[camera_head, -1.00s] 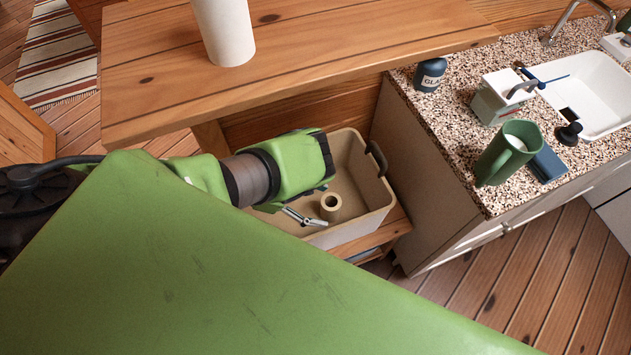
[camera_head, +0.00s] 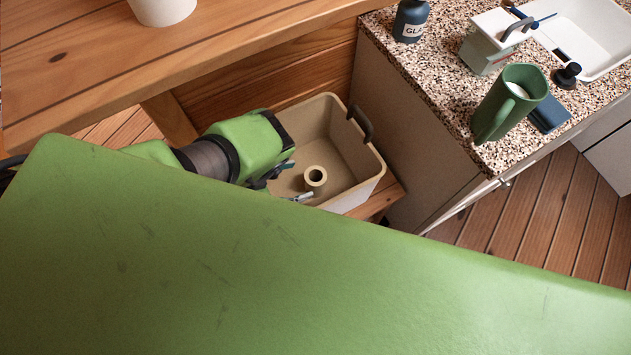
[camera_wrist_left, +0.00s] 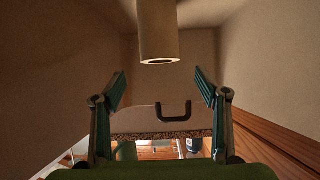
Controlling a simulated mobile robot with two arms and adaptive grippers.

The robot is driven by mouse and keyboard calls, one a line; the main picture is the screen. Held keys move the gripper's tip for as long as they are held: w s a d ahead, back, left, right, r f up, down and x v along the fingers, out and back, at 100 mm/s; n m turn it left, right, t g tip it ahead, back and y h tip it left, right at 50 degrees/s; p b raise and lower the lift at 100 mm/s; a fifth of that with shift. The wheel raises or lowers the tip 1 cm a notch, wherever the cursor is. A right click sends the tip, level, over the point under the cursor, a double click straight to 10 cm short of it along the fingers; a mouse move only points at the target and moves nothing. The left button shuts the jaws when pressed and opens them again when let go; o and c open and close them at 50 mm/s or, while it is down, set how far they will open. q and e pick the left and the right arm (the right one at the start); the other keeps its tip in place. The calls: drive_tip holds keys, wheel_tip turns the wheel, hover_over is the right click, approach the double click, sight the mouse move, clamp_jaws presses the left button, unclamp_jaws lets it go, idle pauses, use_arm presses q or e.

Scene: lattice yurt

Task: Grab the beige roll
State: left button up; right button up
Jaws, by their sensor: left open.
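The beige roll (camera_head: 315,178) stands inside a beige bin (camera_head: 370,188), seen in the head view with its hollow end up. In the left wrist view the roll (camera_wrist_left: 158,32) shows at the top centre, beyond and between the spread fingers, touching neither. My left gripper (camera_head: 292,182) reaches into the bin to the left of the roll. In the left wrist view my left gripper (camera_wrist_left: 160,88) is open and empty. Part of it is hidden in the head view by my green body panel. My right gripper is not in view.
The bin has a dark handle (camera_head: 360,124) and sits on a low wooden shelf between a wooden table (camera_head: 230,35) and a speckled counter (camera_head: 450,90). The bin's walls surround my gripper.

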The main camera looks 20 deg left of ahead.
sight(305, 182)
use_arm(q)
drive_tip(key=f, duration=0.3)
drive_tip(key=shift+w+d, duration=0.25)
drive_tip(key=shift+w, duration=0.05)
drive_tip(key=b+x, duration=0.1)
drive_tip(key=x, duration=0.5)
drive_tip(key=shift+w+d+f+b, duration=0.2)
drive_tip(key=shift+w+d+b, duration=0.05)
drive_tip(key=shift+b, duration=0.1)
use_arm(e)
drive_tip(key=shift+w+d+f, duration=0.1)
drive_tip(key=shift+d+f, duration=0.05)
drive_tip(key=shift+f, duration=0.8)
use_arm(q)
drive_tip(key=c, duration=1.2)
